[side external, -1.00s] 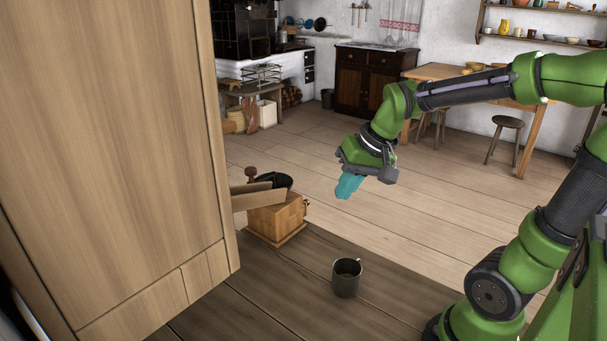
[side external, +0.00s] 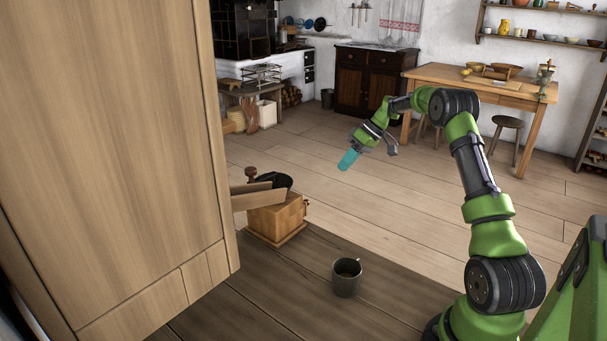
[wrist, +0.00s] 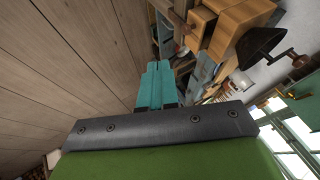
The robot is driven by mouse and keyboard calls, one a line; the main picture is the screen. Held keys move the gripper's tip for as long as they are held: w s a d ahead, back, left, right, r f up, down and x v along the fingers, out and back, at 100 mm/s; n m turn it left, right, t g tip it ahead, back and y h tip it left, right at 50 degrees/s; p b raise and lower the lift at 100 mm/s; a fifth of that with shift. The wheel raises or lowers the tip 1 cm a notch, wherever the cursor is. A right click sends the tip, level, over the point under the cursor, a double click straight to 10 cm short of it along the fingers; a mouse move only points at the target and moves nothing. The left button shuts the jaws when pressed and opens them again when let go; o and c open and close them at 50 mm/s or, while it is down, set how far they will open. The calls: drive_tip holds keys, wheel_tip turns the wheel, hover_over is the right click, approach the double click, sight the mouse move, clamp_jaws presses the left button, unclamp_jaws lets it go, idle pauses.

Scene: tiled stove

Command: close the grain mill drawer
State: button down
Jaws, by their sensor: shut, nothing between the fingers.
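The grain mill (side external: 277,219) is a light wooden box with a dark hopper and a brown knob on top. It stands on the dark wooden surface. A light wooden drawer-like part (side external: 255,200) sticks out to its left, and its far end is hidden behind the large wooden panel. The mill also shows at the top of the wrist view (wrist: 232,22), with its black hopper and crank. My gripper (side external: 348,160) with teal fingers is shut and empty. It is up and to the right of the mill in the side view, apart from it. Its fingers show in the wrist view (wrist: 155,85).
A grey metal mug (side external: 346,280) stands on the dark surface (side external: 260,305) in front of the mill. The tall wooden panel (side external: 115,150) blocks the left side. A table (side external: 450,82), stools and stove are far behind. Space around my gripper looks clear.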

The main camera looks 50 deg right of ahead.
drive_tip(key=w+a+f, duration=0.4)
drive_tip(key=a+f, duration=0.4)
drive_tip(key=shift+w+a, duration=0.15)
drive_tip(key=shift+a, duration=0.1)
drive_tip(key=shift+f, duration=0.1)
drive_tip(key=shift+a, duration=1.95)
